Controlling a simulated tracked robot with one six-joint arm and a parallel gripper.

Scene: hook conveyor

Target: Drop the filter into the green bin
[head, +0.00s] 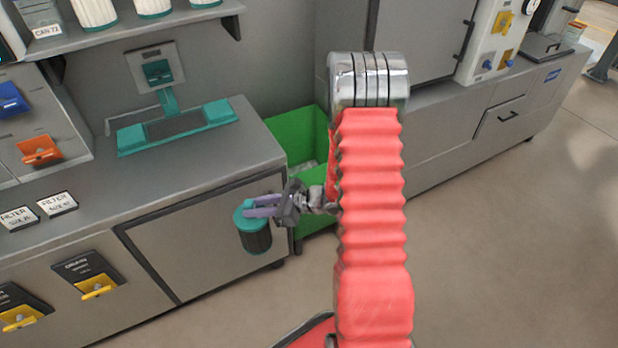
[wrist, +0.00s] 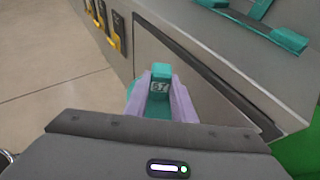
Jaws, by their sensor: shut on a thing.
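The filter (head: 256,236) is a dark ribbed cylinder with a teal cap, hanging upright in front of the grey cabinet. My gripper (head: 254,211) comes in from the right and its purple fingers are shut on the teal top. In the wrist view the fingers (wrist: 160,98) close on a teal block (wrist: 159,82) marked 67; the filter's body is hidden there. The green bin (head: 297,133) stands on the floor in the gap between the cabinets, right of and behind the filter. My red arm hides part of it. The bin also shows at the wrist view's right edge (wrist: 304,140).
The grey counter (head: 225,165) with a teal stand (head: 178,125) lies left of the bin. A shelf (head: 130,25) with white filters is above it. Yellow-handled latches (head: 97,287) stick out from the cabinet front. Open floor (head: 500,240) lies to the right.

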